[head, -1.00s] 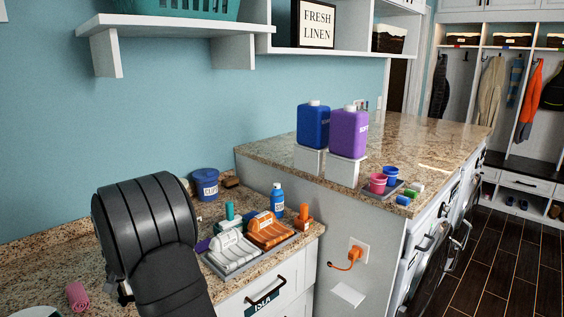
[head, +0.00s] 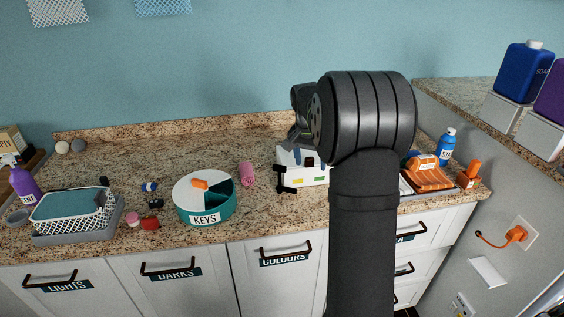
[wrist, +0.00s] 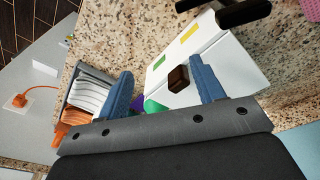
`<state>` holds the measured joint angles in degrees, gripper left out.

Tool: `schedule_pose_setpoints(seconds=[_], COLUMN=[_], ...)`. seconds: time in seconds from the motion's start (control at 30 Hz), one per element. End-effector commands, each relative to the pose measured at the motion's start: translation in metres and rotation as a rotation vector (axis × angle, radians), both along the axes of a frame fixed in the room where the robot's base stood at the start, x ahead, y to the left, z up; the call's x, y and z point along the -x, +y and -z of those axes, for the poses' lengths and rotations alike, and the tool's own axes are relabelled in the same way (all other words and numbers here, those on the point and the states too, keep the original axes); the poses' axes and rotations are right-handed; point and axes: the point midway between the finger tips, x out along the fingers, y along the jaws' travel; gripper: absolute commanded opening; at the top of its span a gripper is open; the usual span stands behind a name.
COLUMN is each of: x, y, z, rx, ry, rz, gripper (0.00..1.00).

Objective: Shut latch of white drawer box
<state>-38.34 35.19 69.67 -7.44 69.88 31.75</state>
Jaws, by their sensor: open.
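The white drawer box (head: 316,178) stands on the granite counter, partly hidden behind my arm in the head view. In the wrist view the white box (wrist: 218,62) fills the upper middle, with yellow and green labels on one face. A black handle (wrist: 240,12) sticks out at its far end. A small dark brown block, which looks like the latch (wrist: 178,78), sits at the box's near edge. My gripper (wrist: 165,80) is open, its two blue fingers apart with the dark block between them in the picture. I cannot tell whether they touch it or the latch's exact position.
A grey tray with white and orange folded cloths (head: 428,172) lies right of my arm. Farther left is a basket (head: 72,212). Counter behind the tub is clear.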

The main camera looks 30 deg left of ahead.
Motion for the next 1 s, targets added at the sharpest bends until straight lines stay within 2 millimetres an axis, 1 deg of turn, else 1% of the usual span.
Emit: schedule_pose_setpoints(seconds=[0.03, 0.07, 0.13, 0.2, 0.3, 0.4, 0.5, 0.57, 0.67, 0.77, 1.0], x=[-0.003, 0.0, 0.005, 0.014, 0.028, 0.04, 0.045, 0.047, 0.048, 0.048, 0.048], y=[0.004, 0.013, 0.031, 0.047, 0.064, 0.074, 0.078, 0.079, 0.079, 0.078, 0.078], z=[-0.02, -0.029, -0.056, -0.085, -0.12, -0.143, -0.155, -0.156, -0.148, -0.132, -0.08], rx=[-0.006, -0.009, -0.015, -0.02, -0.027, -0.029, -0.03, -0.029, -0.028, -0.026, -0.026], ry=[0.008, 0.018, 0.043, 0.071, 0.106, 0.133, 0.146, 0.152, 0.153, 0.155, 0.155], rz=[0.011, 0.002, -0.015, -0.036, -0.067, -0.09, -0.102, -0.105, -0.106, -0.106, -0.106], gripper=[0.62, 0.62, 0.62, 0.62, 0.62, 0.62, 0.62, 0.62, 0.62, 0.62, 0.62])
